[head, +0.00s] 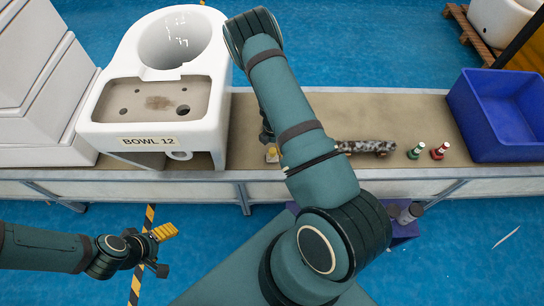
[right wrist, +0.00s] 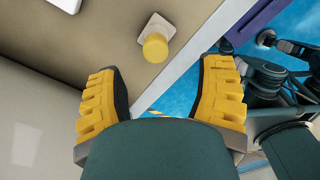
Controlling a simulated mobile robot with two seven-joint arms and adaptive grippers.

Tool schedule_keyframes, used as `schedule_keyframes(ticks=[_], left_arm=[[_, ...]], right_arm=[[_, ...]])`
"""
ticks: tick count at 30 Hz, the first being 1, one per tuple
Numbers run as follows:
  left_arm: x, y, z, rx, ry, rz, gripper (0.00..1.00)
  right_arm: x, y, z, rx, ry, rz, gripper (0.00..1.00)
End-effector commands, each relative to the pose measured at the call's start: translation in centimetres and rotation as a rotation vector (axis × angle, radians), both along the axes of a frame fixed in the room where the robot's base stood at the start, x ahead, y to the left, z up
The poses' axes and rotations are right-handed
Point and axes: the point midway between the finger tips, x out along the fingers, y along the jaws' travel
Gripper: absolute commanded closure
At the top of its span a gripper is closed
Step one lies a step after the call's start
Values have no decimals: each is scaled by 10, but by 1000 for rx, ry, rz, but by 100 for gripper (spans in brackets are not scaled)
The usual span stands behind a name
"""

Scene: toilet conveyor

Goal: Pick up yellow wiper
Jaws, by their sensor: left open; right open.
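The yellow wiper, a round yellow knob on a pale square base (right wrist: 155,47), lies on the beige conveyor top near its edge in the right wrist view. In the head view a small yellow part of it (head: 271,154) shows beside my right arm, which hides the rest. My right gripper (right wrist: 162,92) is open and empty, its yellow-padded fingers apart, with the wiper ahead of the gap between them and not touching. My left gripper (head: 165,233) is open and empty at the lower left, over the floor in front of the conveyor.
A white toilet bowl marked BOWL 12 (head: 150,141) stands left on the conveyor (head: 400,110). Right of my arm are a spotted dark-grey-and-white roll (head: 367,147), a green bottle (head: 416,151), a red bottle (head: 440,151) and a blue bin (head: 500,150). White boxes (head: 40,75) stack far left.

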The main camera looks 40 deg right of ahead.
Motion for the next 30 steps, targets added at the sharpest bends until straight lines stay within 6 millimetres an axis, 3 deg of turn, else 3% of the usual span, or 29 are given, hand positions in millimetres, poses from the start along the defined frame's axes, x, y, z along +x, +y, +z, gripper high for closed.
schedule_keyframes(ticks=[3,10,18,29,30], left_arm=[[1,0,-6,0,-3,1,29],[2,0,-11,1,-5,1,29],[5,1,-24,3,-12,2,29],[5,1,-25,3,-13,3,29],[5,1,-25,3,-13,3,29]], right_arm=[[0,0,-18,1,1,0,32],[1,-1,-32,0,0,0,32],[5,-1,-69,1,0,1,32],[5,-1,-76,0,0,0,30],[5,-1,-76,0,0,0,44]])
